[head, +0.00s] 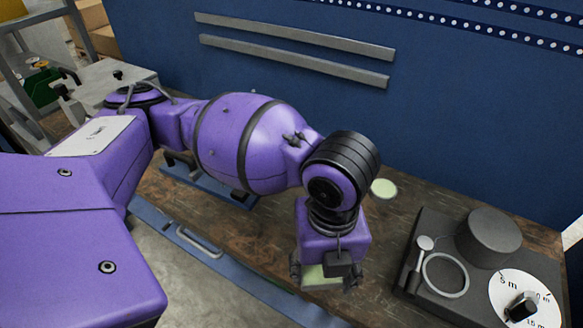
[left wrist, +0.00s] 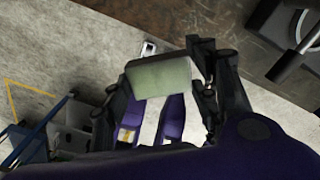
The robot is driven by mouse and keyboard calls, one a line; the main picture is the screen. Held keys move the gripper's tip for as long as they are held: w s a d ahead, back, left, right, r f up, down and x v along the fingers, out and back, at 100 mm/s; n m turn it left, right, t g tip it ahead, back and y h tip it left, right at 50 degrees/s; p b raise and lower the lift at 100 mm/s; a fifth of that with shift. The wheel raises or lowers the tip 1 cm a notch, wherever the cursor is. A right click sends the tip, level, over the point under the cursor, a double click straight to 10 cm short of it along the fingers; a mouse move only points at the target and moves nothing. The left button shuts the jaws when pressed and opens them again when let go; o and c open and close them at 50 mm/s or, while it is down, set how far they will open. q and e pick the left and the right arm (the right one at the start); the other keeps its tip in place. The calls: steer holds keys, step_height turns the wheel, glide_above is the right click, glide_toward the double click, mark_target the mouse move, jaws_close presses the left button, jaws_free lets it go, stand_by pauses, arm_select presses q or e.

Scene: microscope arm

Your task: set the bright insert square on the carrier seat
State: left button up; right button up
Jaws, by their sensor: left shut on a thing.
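My left gripper (head: 324,272) points down over the front edge of the bench. It is shut on a pale green, flat-faced piece, which I take to be the bright insert (head: 318,281). In the left wrist view the insert (left wrist: 158,75) sits between the two dark fingers, slightly tilted in the picture. To the right is a dark instrument base with a pale ring (head: 446,274) on it, clear of the gripper. I cannot tell whether this ring is the carrier seat. My right gripper is not in view.
The dark base (head: 425,228) also bears a dark cylinder (head: 488,237) and a white dial (head: 500,292) with a black knob. A pale green disc (head: 383,188) lies on the brown bench (head: 405,205) behind the gripper. A blue wall (head: 450,120) closes the back.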

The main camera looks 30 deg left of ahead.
arm_select(q)
steer(key=m, duration=0.1)
steer(key=s+m, duration=0.1)
steer(key=m, duration=0.1)
steer(key=d+m, duration=0.1)
steer(key=shift+s, duration=0.25)
steer(key=m, duration=0.3)
steer(key=shift+s+d, duration=0.2)
steer(key=shift+s, duration=0.15)
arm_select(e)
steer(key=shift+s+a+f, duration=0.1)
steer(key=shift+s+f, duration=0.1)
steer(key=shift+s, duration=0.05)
